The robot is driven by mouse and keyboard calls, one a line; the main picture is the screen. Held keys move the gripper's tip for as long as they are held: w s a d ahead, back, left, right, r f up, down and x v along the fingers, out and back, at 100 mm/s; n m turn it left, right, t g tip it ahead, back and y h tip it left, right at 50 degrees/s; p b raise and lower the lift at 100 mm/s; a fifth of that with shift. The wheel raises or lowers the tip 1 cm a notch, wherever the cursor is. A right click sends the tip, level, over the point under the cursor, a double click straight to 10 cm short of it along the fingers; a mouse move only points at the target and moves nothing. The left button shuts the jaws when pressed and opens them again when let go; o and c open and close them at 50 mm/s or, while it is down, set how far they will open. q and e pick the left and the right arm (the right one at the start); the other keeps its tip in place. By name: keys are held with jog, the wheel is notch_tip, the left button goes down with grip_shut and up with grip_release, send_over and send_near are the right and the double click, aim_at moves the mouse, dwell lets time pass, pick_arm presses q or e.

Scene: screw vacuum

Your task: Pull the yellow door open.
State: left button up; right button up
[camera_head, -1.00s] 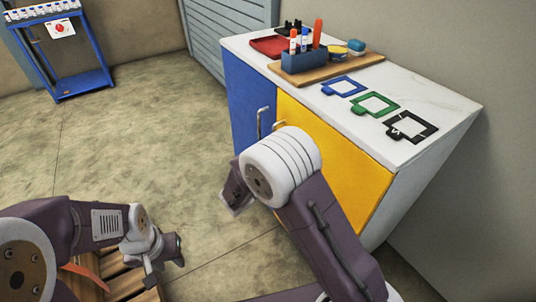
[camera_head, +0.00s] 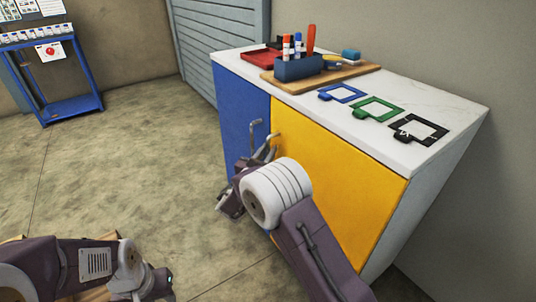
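The yellow door (camera_head: 345,185) is the right-hand front door of a white-topped cabinet and looks shut. Its slim metal handle (camera_head: 271,139) is at its upper left edge. My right gripper (camera_head: 264,154) is just below and beside this handle, partly hidden by my own white wrist joint. Whether its fingers touch or surround the handle cannot be made out, nor how wide they are apart. My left gripper (camera_head: 158,284) is low at the bottom left, away from the cabinet, and its fingers are not clear.
A blue door (camera_head: 238,112) with its own handle (camera_head: 253,133) adjoins the yellow one. The white counter (camera_head: 440,100) bears a blue pen holder (camera_head: 298,69), a red tray (camera_head: 262,57) and several square frames. A blue rack (camera_head: 72,100) stands far left. The floor between is clear.

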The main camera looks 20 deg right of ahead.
grip_shut()
dwell(1.4)
